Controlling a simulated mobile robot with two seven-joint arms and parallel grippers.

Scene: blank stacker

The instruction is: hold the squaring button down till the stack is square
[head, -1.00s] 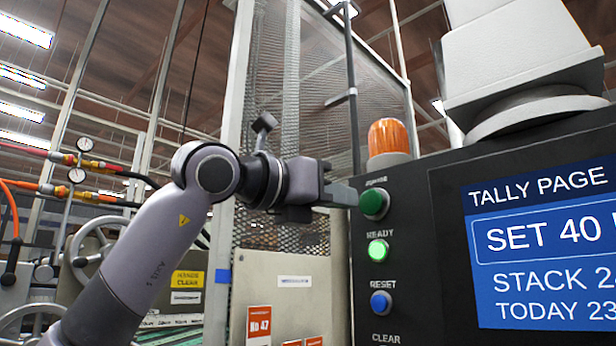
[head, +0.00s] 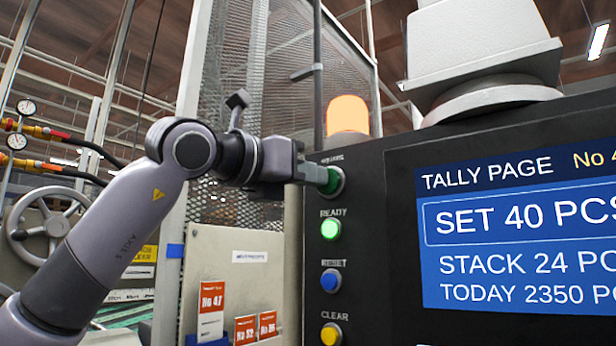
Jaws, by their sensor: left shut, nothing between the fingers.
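The green button (head: 332,181) is the top one in the column on the dark control panel; its label is too blurred to read surely. My left gripper (head: 316,174) is shut and empty. Its fingertips reach the green button from the left and cover part of its face, apparently touching it; how deep the button is pressed cannot be told. The stack itself is not visible. The screen (head: 520,225) reads SET 40 PCS, STACK 24 PCS, TODAY 2350 PCS. My right gripper is not in view.
Below the green button are a lit green READY lamp (head: 330,229), a blue button (head: 330,280) and a yellow CLEAR button (head: 331,334). An orange beacon (head: 348,115) glows on top. A mesh guard (head: 240,80) stands behind my arm.

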